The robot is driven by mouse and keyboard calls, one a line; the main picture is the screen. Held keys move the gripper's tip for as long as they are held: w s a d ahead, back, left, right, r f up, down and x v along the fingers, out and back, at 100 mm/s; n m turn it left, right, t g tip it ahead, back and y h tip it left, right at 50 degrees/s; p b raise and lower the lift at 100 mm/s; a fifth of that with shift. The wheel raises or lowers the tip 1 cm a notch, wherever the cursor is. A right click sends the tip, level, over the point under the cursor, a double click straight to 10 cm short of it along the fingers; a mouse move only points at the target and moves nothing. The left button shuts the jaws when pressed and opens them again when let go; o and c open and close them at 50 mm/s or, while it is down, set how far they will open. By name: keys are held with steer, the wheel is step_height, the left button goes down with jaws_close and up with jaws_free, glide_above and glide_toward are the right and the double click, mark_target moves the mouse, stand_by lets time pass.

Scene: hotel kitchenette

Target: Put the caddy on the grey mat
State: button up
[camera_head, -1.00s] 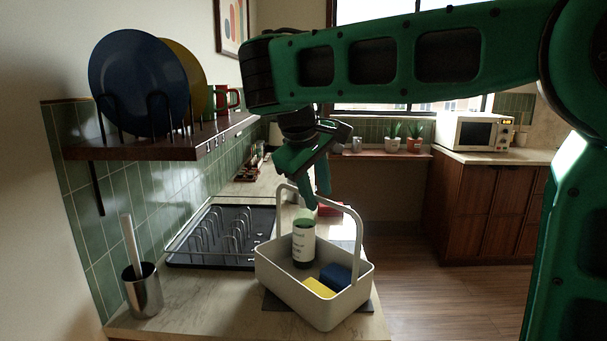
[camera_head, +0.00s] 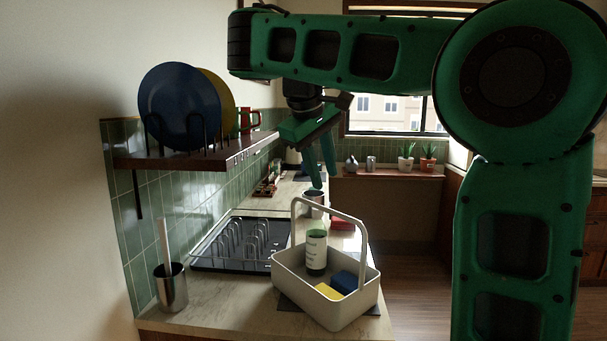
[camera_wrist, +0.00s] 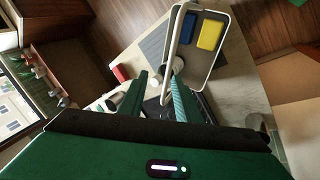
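The light grey caddy (camera_head: 318,303) stands upright on the counter in the head view, with its handle raised. It holds a green bottle (camera_head: 316,252), a blue block (camera_head: 346,283) and a yellow block (camera_head: 327,291). The dark grey mat (camera_head: 289,304) shows under and beside the caddy, which hides most of it. My gripper (camera_head: 318,181) is open and empty, just above the handle and apart from it. In the wrist view the caddy (camera_wrist: 222,62) and its handle (camera_wrist: 184,28) show beyond my two spread fingers (camera_wrist: 160,82), and part of the mat (camera_wrist: 155,47) shows beside it.
A black dish rack (camera_head: 232,262) lies left of the caddy, with a metal holder (camera_head: 171,290) in front. A red object (camera_head: 342,223) and a metal cup (camera_head: 311,197) are behind. A shelf (camera_head: 190,158) with plates overhangs at left. The counter (camera_head: 215,318) is clear at front left.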

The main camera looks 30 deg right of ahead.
steer(key=s+d+f+m+g, duration=0.2)
steer(key=s+d+f+m, duration=0.2)
steer(key=s+d+f, duration=0.75)
steer(key=s+a+f+m+y, duration=0.2)
steer(key=s+a+f, duration=0.1)
steer(key=s+f, duration=0.5)
steer(key=s+a+f+m+g+y, duration=0.1)
steer(key=s+a+f+m+y, duration=0.1)
steer(key=s+f, duration=0.6)
steer(key=shift+s+a+f+m+y, duration=0.15)
steer(key=shift+a+f+m+y, duration=0.25)
steer(key=shift+a+f+m, duration=0.35)
steer(key=shift+d, duration=0.1)
steer(key=shift+w+f, duration=0.3)
steer(key=shift+w, duration=0.3)
